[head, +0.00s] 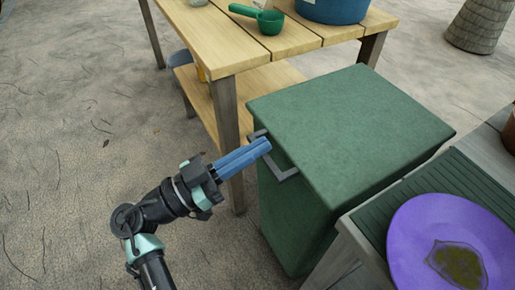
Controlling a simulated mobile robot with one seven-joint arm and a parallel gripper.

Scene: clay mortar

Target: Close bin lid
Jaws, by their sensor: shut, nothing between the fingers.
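The green bin (305,225) stands on the ground between a wooden table and a grey bench. Its green lid (350,125) lies flat on top, and I see no gap under its edge. A grey handle (286,172) sticks out from the bin's left side near the top. My gripper (268,143) is shut and empty, its blue fingers pointing right. The fingertips are at the handle, overlapping it in the picture; I cannot tell whether they touch it.
The wooden table (225,52) behind the bin holds a green scoop (270,22) and a blue tub (332,8). At the right, a purple plate (420,225) rests on a dark green ribbed mat (375,222) on the bench. The ground (70,130) at the left is clear.

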